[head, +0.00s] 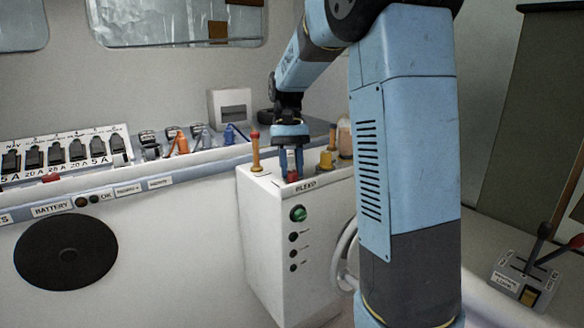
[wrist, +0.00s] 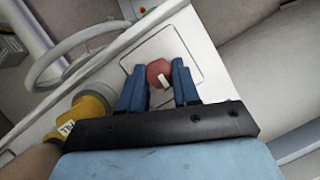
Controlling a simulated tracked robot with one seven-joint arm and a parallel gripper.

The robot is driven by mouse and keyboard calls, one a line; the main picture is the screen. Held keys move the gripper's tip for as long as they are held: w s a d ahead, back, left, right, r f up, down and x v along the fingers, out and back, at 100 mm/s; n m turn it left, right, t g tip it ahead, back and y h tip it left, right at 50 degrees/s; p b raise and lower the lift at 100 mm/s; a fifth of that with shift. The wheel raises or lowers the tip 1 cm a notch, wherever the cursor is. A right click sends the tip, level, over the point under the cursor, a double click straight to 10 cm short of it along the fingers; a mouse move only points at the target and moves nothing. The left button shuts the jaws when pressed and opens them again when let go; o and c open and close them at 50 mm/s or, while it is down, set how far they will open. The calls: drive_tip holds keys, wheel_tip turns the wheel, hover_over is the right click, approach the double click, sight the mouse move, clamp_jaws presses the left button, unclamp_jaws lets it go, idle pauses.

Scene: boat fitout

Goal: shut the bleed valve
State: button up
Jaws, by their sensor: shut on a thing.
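The bleed valve's red knob (wrist: 158,73) sits on a pale square plate (wrist: 178,48) on top of the white console. In the head view the red knob (head: 292,177) shows just behind the BLEED label (head: 306,187). My gripper (head: 291,170) points down over it from above. In the wrist view my gripper's blue fingers (wrist: 160,85) stand on either side of the knob and are shut on it. A small white mark shows on the knob. The valve's lower part is hidden by the knob and fingers.
A red-topped wooden handle (head: 255,155) stands left of my gripper, and a yellow fitting (head: 326,160) stands close on the right. In the wrist view a yellow fitting (wrist: 88,108) lies near the left finger. A wheel (head: 345,255) is at the console's side. A breaker panel (head: 65,155) is at left.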

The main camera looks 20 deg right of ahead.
idle(0.3)
drive_tip(key=o, duration=1.1)
drive_tip(key=shift+c, duration=0.2)
drive_tip(key=shift+w+r, duration=0.1)
drive_tip(key=shift+r, duration=0.05)
drive_tip(key=v, duration=1.3)
drive_tip(key=shift+w+r, duration=0.15)
drive_tip(key=shift+r, duration=0.05)
